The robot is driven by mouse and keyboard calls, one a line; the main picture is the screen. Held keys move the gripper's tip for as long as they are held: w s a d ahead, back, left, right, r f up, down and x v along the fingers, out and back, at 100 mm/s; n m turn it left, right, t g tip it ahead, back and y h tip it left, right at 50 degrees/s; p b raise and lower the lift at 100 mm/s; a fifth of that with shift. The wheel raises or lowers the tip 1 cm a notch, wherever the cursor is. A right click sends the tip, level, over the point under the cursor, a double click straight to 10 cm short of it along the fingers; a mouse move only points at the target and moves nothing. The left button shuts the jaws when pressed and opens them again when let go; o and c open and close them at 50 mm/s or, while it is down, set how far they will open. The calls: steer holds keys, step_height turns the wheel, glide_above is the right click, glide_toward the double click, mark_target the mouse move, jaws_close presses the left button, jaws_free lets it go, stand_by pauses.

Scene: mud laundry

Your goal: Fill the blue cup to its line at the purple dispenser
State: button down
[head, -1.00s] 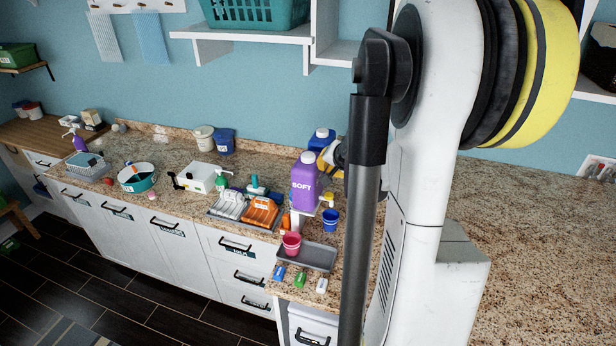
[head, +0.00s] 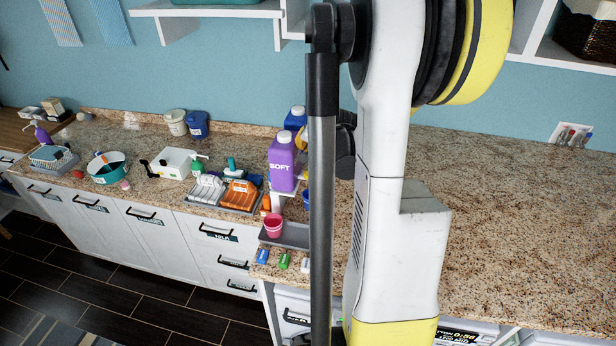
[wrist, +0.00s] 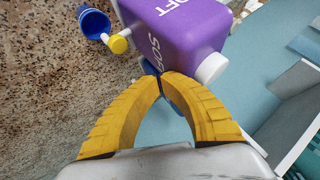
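The purple dispenser (head: 283,165) marked SOFT stands on a small white stand on the counter. It fills the top of the wrist view (wrist: 185,30), tilted by the camera's angle, with a white cap and a yellow tap (wrist: 119,44). In the head view only a sliver of the blue cup (head: 306,198) shows behind my arm. My gripper (wrist: 161,75) has its yellow fingertips together, close to the dispenser, with nothing visible held.
A pink cup (head: 273,225) stands on a grey tray (head: 290,238). Small blue, green and white items lie in front. A rack with an orange holder (head: 240,193) is left. The right counter (head: 500,220) is largely clear.

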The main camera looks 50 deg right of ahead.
mark_target(308, 175)
step_height(308, 175, down, 6)
steer(key=b, duration=0.4)
steer(key=shift+f+b, duration=0.25)
steer(key=shift+b, duration=0.05)
steer(key=shift+f, duration=0.1)
stand_by(0.9)
steer(key=shift+f+b, duration=0.3)
steer(key=shift+b, duration=0.2)
steer(key=shift+f+b, duration=0.5)
steer(key=shift+b, duration=0.05)
stand_by(5.0)
